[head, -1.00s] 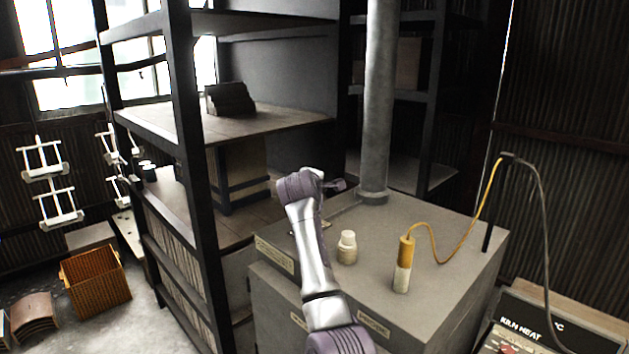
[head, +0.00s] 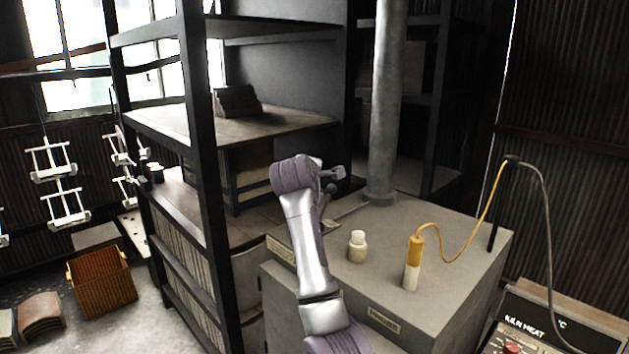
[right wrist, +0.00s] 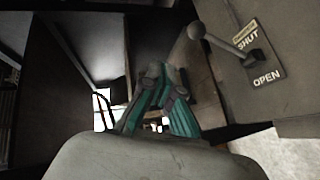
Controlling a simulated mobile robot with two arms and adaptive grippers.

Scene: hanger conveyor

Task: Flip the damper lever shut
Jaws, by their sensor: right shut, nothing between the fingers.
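The damper lever (right wrist: 222,42) is a grey rod with a round ball knob, standing out from a dark plate (right wrist: 262,66) marked SHUT and OPEN. Its knob points to the upper left in the right wrist view, away from the OPEN word. In the head view the lever (head: 327,196) shows partly beside my right wrist, at the foot of the flue pipe (head: 383,120). My right gripper (right wrist: 165,80), with teal fingers, is shut and empty, left of and below the knob in the wrist view, apart from it. My left gripper is out of view.
A grey kiln cabinet (head: 400,255) carries a small cream bottle (head: 357,247) and a yellow-and-white probe (head: 413,263) with a cable. A dark shelf rack (head: 196,150) stands close on the left. A KILN HEAT panel (head: 525,325) is at lower right.

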